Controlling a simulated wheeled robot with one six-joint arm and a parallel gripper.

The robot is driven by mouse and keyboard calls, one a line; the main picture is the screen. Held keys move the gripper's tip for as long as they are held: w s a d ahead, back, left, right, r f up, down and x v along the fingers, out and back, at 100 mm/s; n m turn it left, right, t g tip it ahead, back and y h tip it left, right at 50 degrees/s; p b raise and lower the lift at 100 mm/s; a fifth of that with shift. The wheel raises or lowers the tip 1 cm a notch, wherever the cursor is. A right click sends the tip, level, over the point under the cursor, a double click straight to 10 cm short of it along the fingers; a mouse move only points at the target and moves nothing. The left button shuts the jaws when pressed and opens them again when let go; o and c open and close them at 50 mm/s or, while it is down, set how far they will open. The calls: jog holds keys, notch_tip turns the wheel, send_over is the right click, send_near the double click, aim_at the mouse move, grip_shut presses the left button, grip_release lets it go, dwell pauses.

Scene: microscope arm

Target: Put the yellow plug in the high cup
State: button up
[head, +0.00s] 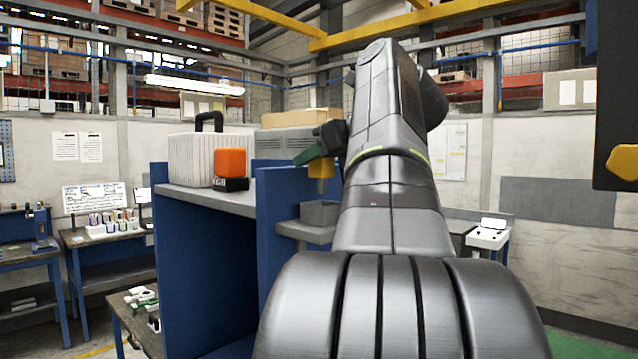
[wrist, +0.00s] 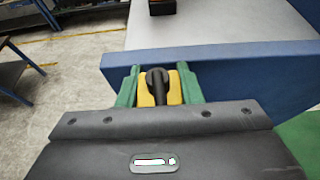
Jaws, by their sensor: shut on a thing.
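My gripper (head: 312,153), with green fingers, is shut on the yellow plug (head: 321,168). The plug hangs upright below the fingers in the head view. In the wrist view the yellow plug (wrist: 174,88) sits between the two green fingers, with a black knob-like part on its top. A grey box-shaped cup (head: 319,213) stands on a small grey ledge, just below the plug in the head view. A gap shows between them, but I cannot tell whether they line up in depth. The cup is hidden in the wrist view.
A blue divider panel (head: 277,215) rises left of the cup; its edge (wrist: 225,72) lies close beyond the fingers in the wrist view. Left of it, a grey shelf (head: 212,198) carries a white ribbed case (head: 190,160) and an orange block on a black base (head: 231,163).

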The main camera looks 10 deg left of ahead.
jog(key=shift+f, duration=2.15)
jog(key=shift+f, duration=0.15)
jog(key=o, duration=1.1)
jog(key=shift+r, duration=0.2)
jog(key=v, duration=1.2)
jog(key=shift+b, duration=0.35)
jog(key=shift+f, duration=0.1)
